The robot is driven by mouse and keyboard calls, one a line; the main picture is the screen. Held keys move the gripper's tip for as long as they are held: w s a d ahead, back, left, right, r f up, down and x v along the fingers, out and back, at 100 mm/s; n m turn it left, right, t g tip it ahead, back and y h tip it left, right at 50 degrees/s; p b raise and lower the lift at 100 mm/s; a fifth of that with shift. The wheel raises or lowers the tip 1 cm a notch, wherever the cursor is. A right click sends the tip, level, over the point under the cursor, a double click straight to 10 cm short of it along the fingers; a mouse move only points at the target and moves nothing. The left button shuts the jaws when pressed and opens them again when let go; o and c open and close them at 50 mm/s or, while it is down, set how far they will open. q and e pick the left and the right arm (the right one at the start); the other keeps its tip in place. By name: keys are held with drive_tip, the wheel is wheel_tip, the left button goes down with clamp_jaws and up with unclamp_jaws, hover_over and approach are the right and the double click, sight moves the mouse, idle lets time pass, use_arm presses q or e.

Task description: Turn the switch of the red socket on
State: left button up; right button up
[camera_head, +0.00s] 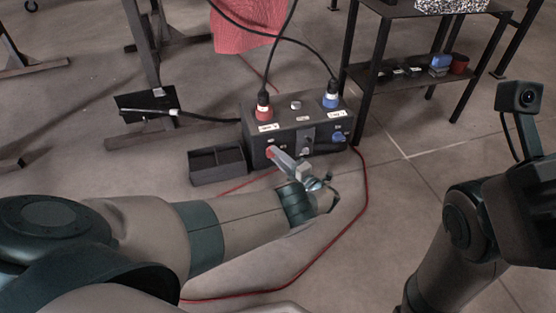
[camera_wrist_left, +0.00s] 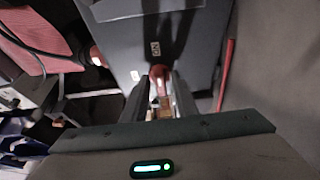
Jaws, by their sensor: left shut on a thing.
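A blue switch (camera_head: 338,136) is on the right of the box's front. My right arm is at the right; its gripper is outside the picture.
An open dark tray (camera_head: 217,166) stands on the floor left of the box. A black shelf table (camera_head: 425,78) stands behind right with small items. A red cable (camera_head: 365,190) loops across the floor. Black cables rise from the plugs past a red cloth (camera_head: 245,30).

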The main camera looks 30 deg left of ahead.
idle(0.3)
use_arm(q)
drive_tip(key=o, duration=0.7)
drive_tip(key=p+v, duration=0.1)
drive_tip(key=v, duration=1.6)
drive_tip(key=shift+d, duration=0.15)
drive_tip(key=shift+f, duration=0.1)
